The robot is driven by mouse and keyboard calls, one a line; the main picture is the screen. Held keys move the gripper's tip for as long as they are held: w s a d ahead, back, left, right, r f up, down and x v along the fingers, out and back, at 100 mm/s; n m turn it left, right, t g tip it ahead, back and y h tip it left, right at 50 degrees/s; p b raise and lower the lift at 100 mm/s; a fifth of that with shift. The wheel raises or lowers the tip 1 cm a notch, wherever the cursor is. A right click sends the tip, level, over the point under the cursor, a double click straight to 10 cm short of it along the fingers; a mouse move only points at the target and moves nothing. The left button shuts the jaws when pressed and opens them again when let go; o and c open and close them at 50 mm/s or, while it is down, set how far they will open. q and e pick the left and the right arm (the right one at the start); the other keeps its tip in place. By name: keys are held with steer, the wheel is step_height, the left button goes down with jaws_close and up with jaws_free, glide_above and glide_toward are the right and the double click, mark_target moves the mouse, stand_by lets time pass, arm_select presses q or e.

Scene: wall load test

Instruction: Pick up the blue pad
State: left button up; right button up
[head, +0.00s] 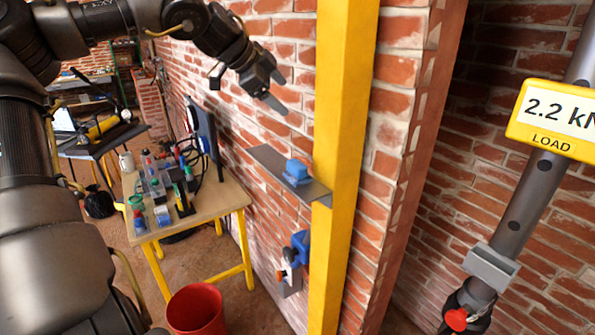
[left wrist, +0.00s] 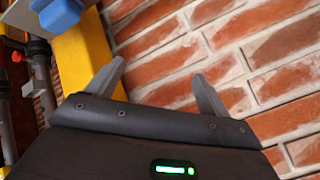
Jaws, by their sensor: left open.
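The blue pad (head: 297,172) lies on a small grey metal shelf (head: 262,157) fixed by the yellow post. It looks like a stack of two blue layers. My left gripper (head: 283,97) is open and empty, in front of the brick wall, above and slightly left of the pad, clearly apart from it. In the left wrist view the open fingers (left wrist: 158,70) have only brick wall between them. A blue piece (left wrist: 60,15) at that view's top left, by the grey shelf, appears to be the pad, partly cut off. My right gripper is not in view.
The yellow post (head: 342,130) stands just right of the shelf. A blue clamp-like device (head: 300,247) hangs below it. A wooden table (head: 215,196) with tools and a red bucket (head: 196,310) are lower left. A strut with a yellow load display (head: 556,118) is at right.

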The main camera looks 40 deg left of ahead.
mark_target(292, 164)
arm_select(q)
steer(key=s+d+f+n+g, duration=0.3)
steer(key=s+d, duration=0.3)
steer(key=d, duration=0.1)
steer(key=f+n, duration=0.1)
steer(key=f, duration=0.1)
steer(key=f+n+g+p, duration=0.1)
steer(key=f, duration=0.1)
steer(key=f+n, duration=0.2)
steer(key=shift+s+d+f+g+p, duration=0.2)
steer(key=shift+s+d+g+p, duration=0.1)
steer(key=shift+s+d+g, duration=0.1)
steer(key=shift+w+f, duration=0.15)
steer(key=shift+f, duration=0.1)
steer(key=shift+d, duration=0.1)
steer(key=p+x, duration=0.3)
steer(key=x, duration=0.1)
steer(key=shift+f, duration=0.2)
steer(key=shift+w+f, duration=0.1)
steer(key=shift+f, duration=0.3)
steer(key=shift+r, duration=0.1)
